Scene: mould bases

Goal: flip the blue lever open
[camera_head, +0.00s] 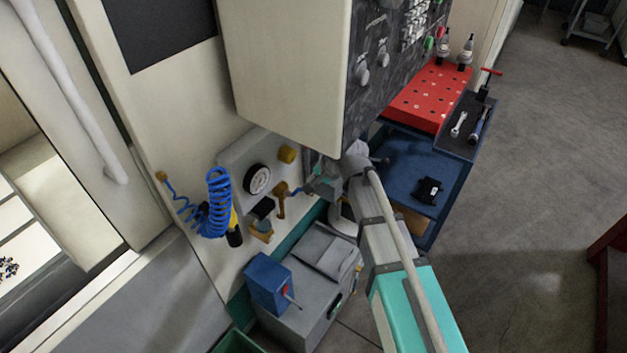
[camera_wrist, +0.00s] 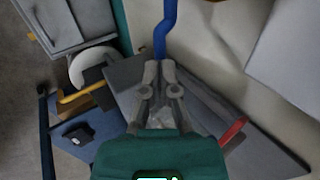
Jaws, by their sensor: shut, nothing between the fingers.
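The blue lever (camera_head: 296,191) is a small bent handle beside a brass valve (camera_head: 281,200) on the pale machine panel. In the wrist view the lever (camera_wrist: 164,30) comes down from the top centre, and its lower end is at my fingertips. My gripper (camera_head: 313,187) is just right of the lever in the head view. In the wrist view the gripper (camera_wrist: 160,66) has its fingertips together with nothing held between them. I cannot tell whether the fingertips touch the lever. The lever's far end is outside the wrist view.
A blue box (camera_head: 268,283) and grey cabinet (camera_head: 318,285) stand below. A blue cart (camera_head: 405,165) stands to the right.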

